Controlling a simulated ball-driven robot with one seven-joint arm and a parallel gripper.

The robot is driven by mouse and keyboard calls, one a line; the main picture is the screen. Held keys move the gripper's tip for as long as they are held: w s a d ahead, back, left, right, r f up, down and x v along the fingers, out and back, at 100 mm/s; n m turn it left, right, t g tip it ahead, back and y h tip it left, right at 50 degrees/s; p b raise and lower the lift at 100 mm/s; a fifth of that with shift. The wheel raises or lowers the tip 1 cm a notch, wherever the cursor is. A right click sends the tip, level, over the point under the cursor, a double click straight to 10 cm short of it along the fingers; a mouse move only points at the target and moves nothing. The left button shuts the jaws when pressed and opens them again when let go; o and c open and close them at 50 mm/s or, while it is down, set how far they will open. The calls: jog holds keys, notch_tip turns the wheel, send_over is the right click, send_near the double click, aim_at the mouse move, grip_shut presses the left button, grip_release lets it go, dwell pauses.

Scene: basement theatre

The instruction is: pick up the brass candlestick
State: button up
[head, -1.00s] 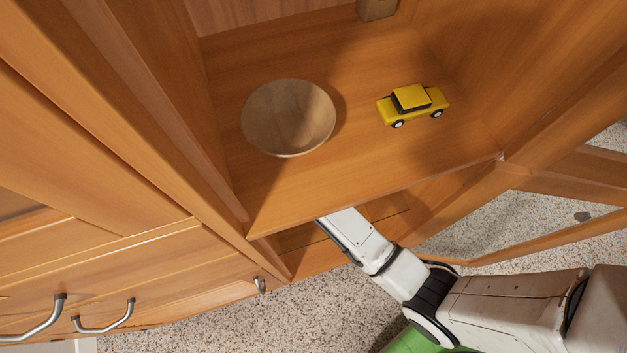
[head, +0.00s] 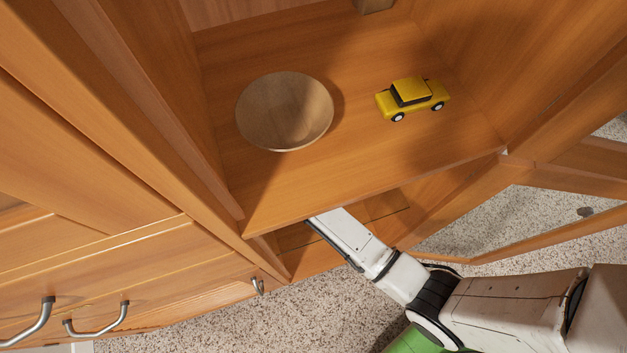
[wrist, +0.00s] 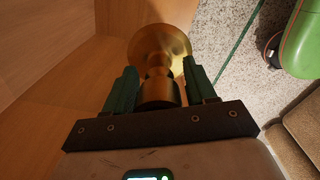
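The brass candlestick (wrist: 160,50) shows in the wrist view, its round wide end away from the wrist and its narrower body between the two green fingers. My gripper (wrist: 160,77) has a finger against each side of that body and looks shut on it. In the head view my gripper and the candlestick are hidden under the cabinet shelf, where my forearm reaches in. Whether the candlestick touches a surface cannot be told.
On the cabinet shelf (head: 350,180) above my arm are a wooden bowl (head: 285,112) and a yellow toy car (head: 411,97). A glass-paned door (head: 500,225) stands open at right. Drawers with metal handles (head: 98,322) are at left. Speckled floor is open below.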

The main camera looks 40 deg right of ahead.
grip_shut()
dwell(0.3)
jog(key=shift+r, duration=0.2)
jog(key=shift+s+a+r+p, duration=0.1)
jog(key=shift+r+p, duration=0.2)
jog(key=shift+r, duration=0.25)
notch_tip(320, 180, up, 6)
jog(key=shift+f+p, duration=0.2)
jog(key=shift+p, duration=0.45)
jog(key=s+a, duration=1.1)
jog(key=s, duration=0.5)
jog(key=shift+a+p, duration=0.15)
jog(key=shift+p, duration=0.3)
